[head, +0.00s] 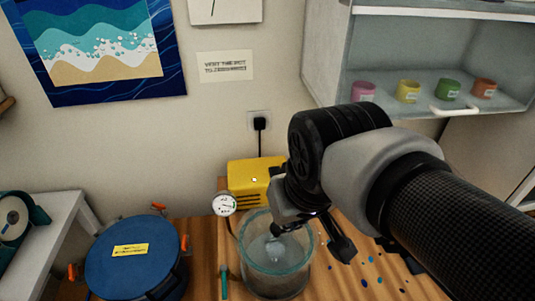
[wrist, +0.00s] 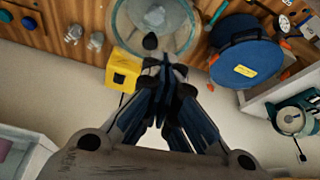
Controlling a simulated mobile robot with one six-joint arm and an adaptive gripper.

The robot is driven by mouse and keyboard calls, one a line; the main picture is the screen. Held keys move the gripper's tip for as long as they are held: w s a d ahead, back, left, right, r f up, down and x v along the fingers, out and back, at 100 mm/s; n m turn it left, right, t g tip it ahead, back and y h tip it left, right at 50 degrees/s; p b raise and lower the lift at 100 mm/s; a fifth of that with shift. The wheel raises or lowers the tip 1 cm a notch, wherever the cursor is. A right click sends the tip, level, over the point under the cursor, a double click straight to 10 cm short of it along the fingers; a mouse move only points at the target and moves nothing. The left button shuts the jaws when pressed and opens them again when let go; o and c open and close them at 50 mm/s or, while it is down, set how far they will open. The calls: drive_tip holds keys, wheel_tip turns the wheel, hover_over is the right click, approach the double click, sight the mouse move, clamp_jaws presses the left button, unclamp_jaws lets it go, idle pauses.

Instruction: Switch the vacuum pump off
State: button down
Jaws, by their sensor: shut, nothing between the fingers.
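The yellow vacuum pump (head: 240,173) stands against the wall behind a clear glass vessel, and my arm hides its right part. In the wrist view the pump (wrist: 113,76) is just left of my fingertips, with a dark round spot on one face. A small pale spot shows on its front in the head view; I cannot tell whether the switch is on or off. My gripper (wrist: 164,66) is shut and empty. It is over the vessel's near-pump side, apart from the pump as far as I can see.
The glass vessel (head: 250,268) stands open in front of the pump, with a gauge (head: 224,204) beside it. A blue-lidded pot (head: 130,270) with orange clamps is at left. A black plug (head: 260,124) sits in the wall socket. A shelf (head: 400,107) with small cups is upper right.

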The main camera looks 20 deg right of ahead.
drive_tip(key=w+d+r, duration=0.1)
drive_tip(key=w+d, duration=0.1)
drive_tip(key=w, duration=0.6)
drive_tip(key=w+d+r, duration=0.1)
drive_tip(key=w+d, duration=0.1)
drive_tip(key=w, duration=0.6)
drive_tip(key=m+p, duration=0.2)
hover_over(274, 167)
drive_tip(key=s, duration=0.4)
wheel_tip(274, 167, down, 9)
drive_tip(key=shift+a+g+h, duration=0.3)
drive_tip(key=shift+a+g, duration=0.05)
drive_tip(key=shift+g, duration=0.05)
drive_tip(key=b+x, duration=0.1)
drive_tip(key=x, duration=0.3)
drive_tip(key=b+x, duration=0.1)
drive_tip(key=x, duration=0.4)
drive_tip(key=b+x, duration=0.1)
drive_tip(key=x, duration=0.3)
drive_tip(key=shift+s+f+b, duration=0.2)
drive_tip(key=shift+f+b, duration=0.1)
drive_tip(key=shift+f, duration=0.2)
drive_tip(key=shift+w+f, duration=0.2)
drive_tip(key=shift+f, duration=0.25)
drive_tip(key=shift+s, duration=0.25)
